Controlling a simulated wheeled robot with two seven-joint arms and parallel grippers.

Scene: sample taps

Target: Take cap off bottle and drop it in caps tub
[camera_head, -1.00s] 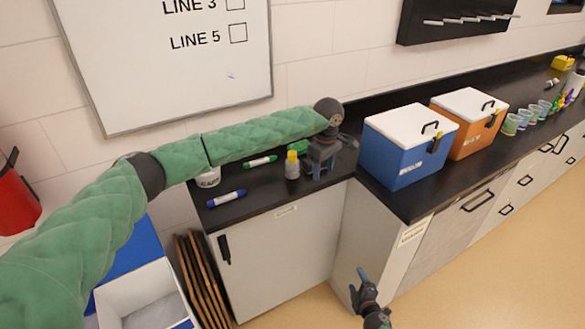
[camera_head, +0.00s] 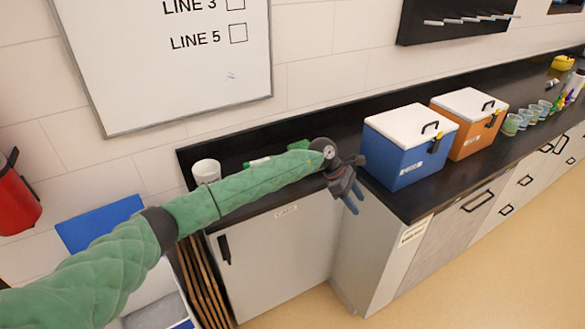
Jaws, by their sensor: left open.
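My left gripper (camera_head: 350,195) is open, with its fingers pointing down in front of the counter's edge, left of the blue cooler. I see nothing between its fingers. The bottle and its yellow cap do not show now; my green-sleeved left arm covers the place where they stood on the counter. A white tub (camera_head: 206,170) stands at the left end of the counter, behind my forearm; I cannot see into it or tell whether it is the caps tub. My right gripper is out of view.
The black counter (camera_head: 235,151) holds a green marker (camera_head: 257,162) behind my arm. A blue cooler (camera_head: 402,158) and an orange cooler (camera_head: 470,135), both white-lidded, stand to the right. Several small cups (camera_head: 526,116) stand farther right. Cardboard sheets lean below left.

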